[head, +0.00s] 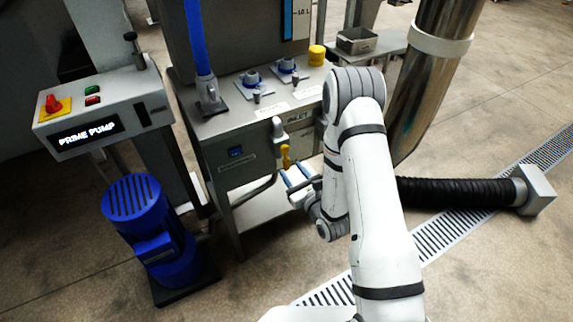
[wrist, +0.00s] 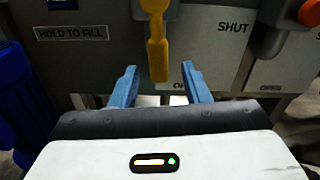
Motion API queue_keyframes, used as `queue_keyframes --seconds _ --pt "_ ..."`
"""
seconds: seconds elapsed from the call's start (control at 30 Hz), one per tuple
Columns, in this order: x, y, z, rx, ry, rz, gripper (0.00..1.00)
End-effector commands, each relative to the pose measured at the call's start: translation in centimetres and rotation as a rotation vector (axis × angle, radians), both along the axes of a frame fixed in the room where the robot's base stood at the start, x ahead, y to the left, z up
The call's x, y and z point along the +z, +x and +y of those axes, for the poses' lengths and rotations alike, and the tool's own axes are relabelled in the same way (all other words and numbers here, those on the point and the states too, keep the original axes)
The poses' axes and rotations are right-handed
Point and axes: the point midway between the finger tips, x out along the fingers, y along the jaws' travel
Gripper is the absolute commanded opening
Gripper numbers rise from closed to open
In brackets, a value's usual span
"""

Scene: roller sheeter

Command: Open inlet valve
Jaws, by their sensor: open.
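The inlet valve has a yellow lever (head: 285,157) on the front of the steel machine, below a grey fitting and beside a label. In the wrist view the yellow lever (wrist: 157,45) hangs straight down, its lower end ahead of the gap between my fingers. My gripper (head: 295,176) is open with blue fingers; in the wrist view the gripper (wrist: 160,90) holds nothing. The fingers look apart from the lever. A "SHUT" label (wrist: 233,27) is to the lever's right. A label below is partly hidden by my right finger.
A panel reading "PRIME PUMP" (head: 87,133) with a red knob stands left, above a blue motor (head: 143,218). In the wrist view, a "HOLD TO FILL" label (wrist: 71,33) is left and another valve with an orange part (wrist: 309,12) is right. A black hose (head: 455,192) lies right.

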Motion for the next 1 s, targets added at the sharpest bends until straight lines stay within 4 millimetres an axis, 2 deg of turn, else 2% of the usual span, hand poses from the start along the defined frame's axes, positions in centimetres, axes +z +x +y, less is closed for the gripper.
queue_keyframes --seconds 0.2,0.47,0.63,0.77,1.0 --pt "0.0 -1.8 -1.0 0.0 0.0 0.001 0.43" --pt "0.0 -1.9 -1.0 0.002 0.0 0.0 0.43" --pt "-0.1 -1.6 -1.5 0.01 -0.05 -0.034 0.29" --pt "-0.1 -0.9 -3.2 0.04 -0.225 -0.155 0.18" --pt "0.4 -0.7 -7.9 0.129 -0.749 -0.527 0.0"
